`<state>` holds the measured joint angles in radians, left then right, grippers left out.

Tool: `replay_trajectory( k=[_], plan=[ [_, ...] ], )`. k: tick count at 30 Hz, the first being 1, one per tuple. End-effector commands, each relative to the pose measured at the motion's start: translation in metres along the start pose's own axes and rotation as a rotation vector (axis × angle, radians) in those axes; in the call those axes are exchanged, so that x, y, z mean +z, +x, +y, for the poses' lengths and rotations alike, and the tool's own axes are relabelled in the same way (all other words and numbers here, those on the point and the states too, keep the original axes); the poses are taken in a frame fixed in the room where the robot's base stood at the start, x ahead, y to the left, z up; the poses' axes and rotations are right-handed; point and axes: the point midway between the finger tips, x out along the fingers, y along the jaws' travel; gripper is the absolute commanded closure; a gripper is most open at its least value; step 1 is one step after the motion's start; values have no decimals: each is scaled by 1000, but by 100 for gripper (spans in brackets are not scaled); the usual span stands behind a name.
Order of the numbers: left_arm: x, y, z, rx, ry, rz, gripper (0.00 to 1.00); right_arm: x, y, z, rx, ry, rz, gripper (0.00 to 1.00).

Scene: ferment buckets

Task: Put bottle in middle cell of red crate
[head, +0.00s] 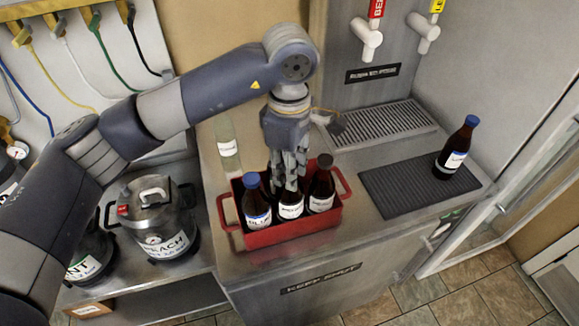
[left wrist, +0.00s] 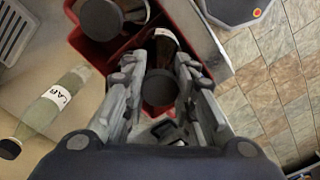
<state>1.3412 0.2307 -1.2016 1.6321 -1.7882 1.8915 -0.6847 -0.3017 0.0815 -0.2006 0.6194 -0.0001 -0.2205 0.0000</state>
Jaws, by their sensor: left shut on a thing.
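The red crate (head: 262,238) stands on the steel counter with three dark bottles in a row. The middle bottle (head: 290,207) has a white label and sits in the crate's middle cell, low between its neighbours. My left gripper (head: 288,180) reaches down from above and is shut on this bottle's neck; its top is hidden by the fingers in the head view. In the left wrist view the bottle's dark cap (left wrist: 158,88) shows between the two fingers. A blue-capped bottle (head: 256,203) is in the left cell and a dark-capped bottle (head: 321,188) is in the right cell. My right gripper is out of view.
A blue-capped bottle (head: 456,150) stands on the black mat (head: 384,188) at right. A clear pale bottle (head: 227,145) is behind the crate. A drip grate (head: 380,125) lies under the taps.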

Motion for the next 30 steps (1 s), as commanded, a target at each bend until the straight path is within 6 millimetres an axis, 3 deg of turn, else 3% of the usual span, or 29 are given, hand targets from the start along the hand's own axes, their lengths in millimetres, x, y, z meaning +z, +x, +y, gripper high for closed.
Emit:
replay_trajectory(
  k=[14, 15, 17, 30],
  plan=[
    [0, 14, 0, 3, 1, 0, 100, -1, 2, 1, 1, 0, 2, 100],
    [0, 13, 0, 1, 1, 0, 68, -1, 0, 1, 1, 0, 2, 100],
    [0, 13, 0, 1, 1, 0, 54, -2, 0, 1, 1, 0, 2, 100],
    [0, 9, 0, 0, 1, 0, 54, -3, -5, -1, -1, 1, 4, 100]
  ],
)
